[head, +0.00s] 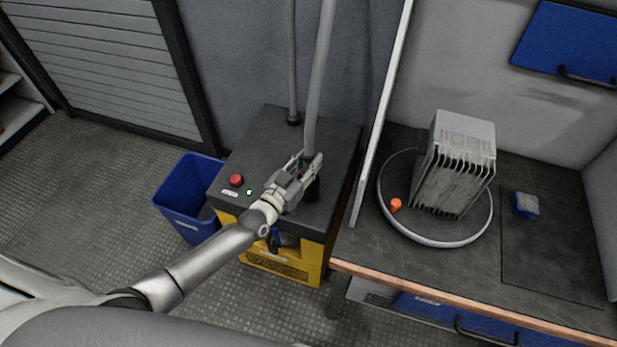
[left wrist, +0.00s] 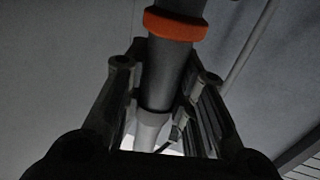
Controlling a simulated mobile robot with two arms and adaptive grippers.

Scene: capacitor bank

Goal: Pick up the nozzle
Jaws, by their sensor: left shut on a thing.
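The nozzle (left wrist: 168,70) is a dark tube with an orange ring, seen in the left wrist view between the two fingers of my left gripper. Its other end meets a lighter grey pipe. In the head view the dark nozzle (head: 313,190) shows partly below my left gripper (head: 311,164), and a grey hose (head: 319,80) rises above it. My left gripper is shut on the nozzle, over the dark top of the yellow unit. The fingers hide part of the nozzle, and I cannot tell whether its lower end touches the unit. My right gripper is not in view.
The yellow unit (head: 268,270) has a red button (head: 236,180) on top. A blue bin (head: 186,190) stands left of it.

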